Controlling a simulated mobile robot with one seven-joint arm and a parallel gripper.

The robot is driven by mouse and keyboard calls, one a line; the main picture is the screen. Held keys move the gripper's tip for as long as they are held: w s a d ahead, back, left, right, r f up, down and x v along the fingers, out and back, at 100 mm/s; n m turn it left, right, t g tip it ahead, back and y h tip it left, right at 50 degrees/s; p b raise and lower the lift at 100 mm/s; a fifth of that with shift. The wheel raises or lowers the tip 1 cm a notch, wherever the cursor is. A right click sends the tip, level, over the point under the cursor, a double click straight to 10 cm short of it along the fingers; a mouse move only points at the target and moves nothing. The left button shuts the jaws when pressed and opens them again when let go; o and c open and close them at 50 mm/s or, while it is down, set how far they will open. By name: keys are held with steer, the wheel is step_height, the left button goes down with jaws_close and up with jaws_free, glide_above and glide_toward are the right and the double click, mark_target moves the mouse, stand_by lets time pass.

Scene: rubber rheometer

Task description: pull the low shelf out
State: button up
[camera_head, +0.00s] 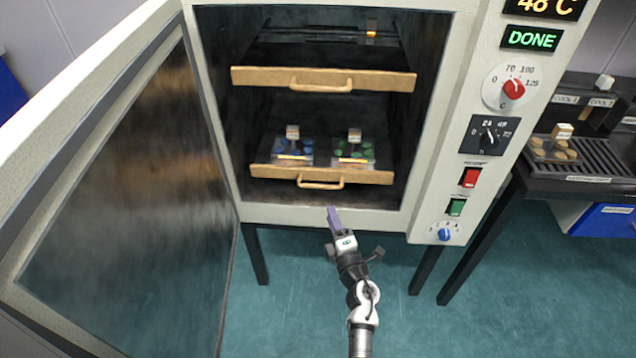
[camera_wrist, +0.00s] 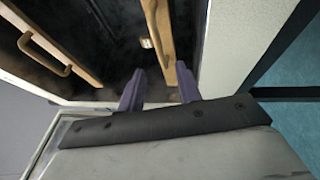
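The low shelf (camera_head: 270,172) has a tan wooden front bar with a loop handle (camera_head: 320,184) and sits inside the open oven. Its bar also shows in the wrist view (camera_wrist: 158,30), next to my right-hand finger. On it are a plate with blue pieces (camera_head: 293,150) and a plate with green pieces (camera_head: 354,150). My gripper (camera_head: 333,211) is just below and in front of the handle in the head view. In the wrist view its two purple fingers (camera_wrist: 160,85) stand apart with nothing visible between them. I cannot make out the low handle in the wrist view.
The upper shelf (camera_head: 390,82) with its own handle is above. The oven door (camera_head: 130,210) stands open at the left. The control panel is at the right, with a DONE display (camera_head: 531,39). A dark slatted rack (camera_head: 590,160) stands further right. The floor in front is clear.

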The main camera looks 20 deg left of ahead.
mark_target(319, 186)
steer(key=p+x, duration=0.1)
steer(key=x, duration=1)
steer(key=shift+a, duration=0.1)
steer(key=shift+c, duration=0.4)
jaws_close()
